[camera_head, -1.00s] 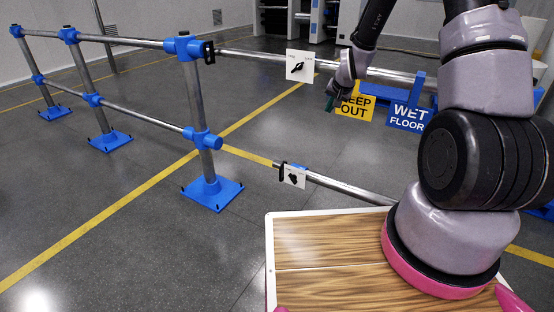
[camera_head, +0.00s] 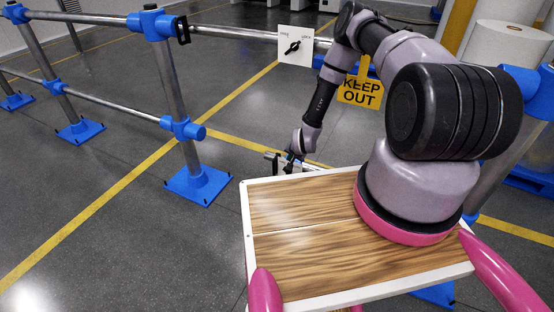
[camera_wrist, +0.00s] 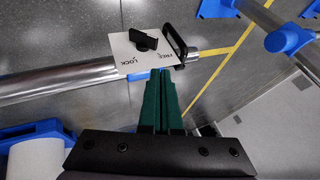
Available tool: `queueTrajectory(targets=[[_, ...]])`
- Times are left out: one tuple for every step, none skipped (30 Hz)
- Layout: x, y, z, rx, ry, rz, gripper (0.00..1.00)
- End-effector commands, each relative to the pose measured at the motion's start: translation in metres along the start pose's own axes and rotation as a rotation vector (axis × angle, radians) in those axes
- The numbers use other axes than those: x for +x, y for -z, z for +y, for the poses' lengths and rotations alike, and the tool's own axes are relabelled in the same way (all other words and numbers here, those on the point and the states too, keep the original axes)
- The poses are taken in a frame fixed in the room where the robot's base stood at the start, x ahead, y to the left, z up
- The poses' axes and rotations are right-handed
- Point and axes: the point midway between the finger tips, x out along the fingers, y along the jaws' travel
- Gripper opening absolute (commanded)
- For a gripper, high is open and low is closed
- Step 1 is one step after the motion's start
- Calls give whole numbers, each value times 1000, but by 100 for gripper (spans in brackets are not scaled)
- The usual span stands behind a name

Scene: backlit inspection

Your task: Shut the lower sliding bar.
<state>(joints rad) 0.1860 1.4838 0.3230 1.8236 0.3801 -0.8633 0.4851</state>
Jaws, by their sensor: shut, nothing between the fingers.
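The lower sliding bar (camera_wrist: 60,83) is a grey metal tube crossing the left of the wrist view. Near its end it carries a white plate (camera_wrist: 122,50) marked FREE and LOCK, with a black knob (camera_wrist: 144,41), and a black loop handle (camera_wrist: 175,44). In the head view its end (camera_head: 273,159) stands apart from the lower blue socket (camera_head: 183,128) on the post; the rest is mostly hidden. My gripper (camera_wrist: 163,72) has green fingers, shut and empty. Their tips are beside the handle and plate; contact cannot be told. It shows small in the head view (camera_head: 289,166).
The upper bar (camera_head: 235,34) has its own white knob plate (camera_head: 295,46) above. The blue post foot (camera_head: 197,184) stands on the floor left of my wood-topped base. A yellow KEEP OUT sign (camera_head: 360,92) hangs behind my arm. Floor between post and base is clear.

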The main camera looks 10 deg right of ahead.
Motion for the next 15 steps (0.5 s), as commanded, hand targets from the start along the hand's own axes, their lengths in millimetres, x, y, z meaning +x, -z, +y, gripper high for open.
queueTrajectory(targets=[[9, 0, 0, 0, 1, 1, 0], [14, 0, 0, 0, 1, 1, 0], [23, 0, 0, 0, 0, 1, 0], [29, 0, 0, -1, 0, 1, 0], [36, -1, 0, 0, 0, 0, 0], [44, 0, 0, 0, 0, 1, 0], [51, 0, 0, 1, 0, 1, 0], [58, 0, 0, 1, 0, 1, 0], [66, 0, 0, -1, 0, 1, 0], [73, -1, 0, -1, 0, 0, 0], [79, 0, 0, -1, 1, 1, 0], [86, -1, 0, -1, 0, 0, 0], [91, 0, -3, -2, 2, 1, 0], [93, -1, -10, -4, 3, 1, 0], [96, -1, -15, -3, 2, 1, 0]])
